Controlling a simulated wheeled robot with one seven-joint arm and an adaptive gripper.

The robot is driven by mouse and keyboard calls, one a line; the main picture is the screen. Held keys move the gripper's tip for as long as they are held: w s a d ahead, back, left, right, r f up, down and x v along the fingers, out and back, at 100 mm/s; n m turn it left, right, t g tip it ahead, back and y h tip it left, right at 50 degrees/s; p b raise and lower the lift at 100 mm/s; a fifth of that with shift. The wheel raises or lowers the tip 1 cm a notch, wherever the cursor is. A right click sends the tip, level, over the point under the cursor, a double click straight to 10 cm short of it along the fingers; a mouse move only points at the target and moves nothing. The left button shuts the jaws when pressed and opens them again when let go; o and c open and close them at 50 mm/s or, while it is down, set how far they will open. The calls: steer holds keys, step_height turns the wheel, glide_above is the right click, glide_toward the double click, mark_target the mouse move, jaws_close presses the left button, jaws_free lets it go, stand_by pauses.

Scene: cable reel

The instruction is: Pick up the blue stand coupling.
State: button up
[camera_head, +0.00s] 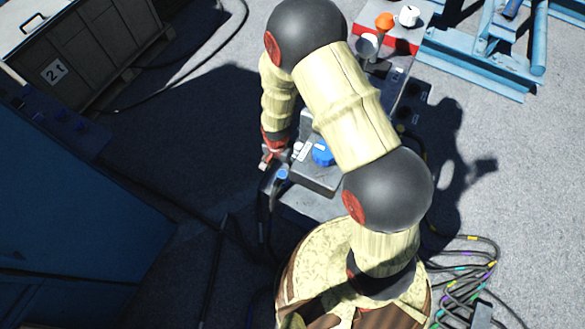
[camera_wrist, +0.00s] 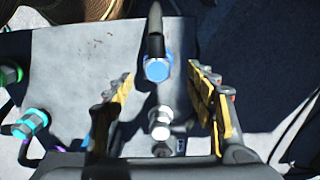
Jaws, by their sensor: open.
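The blue stand coupling (camera_wrist: 158,68) shows in the wrist view as a blue hexagonal fitting with a black cable end at its top. In the head view it looks to be the small blue piece (camera_head: 282,174) at the edge of the grey unit. My gripper (camera_wrist: 160,74) is open, with one yellow-padded finger on each side of the coupling and visible gaps between. Whether the fingertips are down at its height, I cannot tell. In the head view my gripper (camera_head: 269,158) is small and partly hidden, close beside the coupling.
A silver fitting (camera_wrist: 160,123) stands just below the coupling in the wrist view. Green (camera_wrist: 8,75) and cyan (camera_wrist: 32,122) couplings are at the left. A larger blue cap (camera_head: 322,153) sits on the grey unit. Coiled cables (camera_head: 465,270) lie on the floor at the lower right.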

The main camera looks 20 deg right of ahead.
mark_target(282, 175)
steer(key=shift+d+f+b, duration=0.15)
steer(key=shift+f+b, duration=0.05)
steer(key=shift+f, duration=0.7)
steer(key=shift+d+f+b, duration=0.1)
steer(key=shift+f+b, duration=0.1)
steer(key=shift+f, duration=0.7)
step_height(282, 175, down, 4)
steer(key=shift+f+b, duration=0.15)
steer(key=shift+b, duration=0.35)
steer(key=c, duration=0.3)
steer(key=c, duration=1.1)
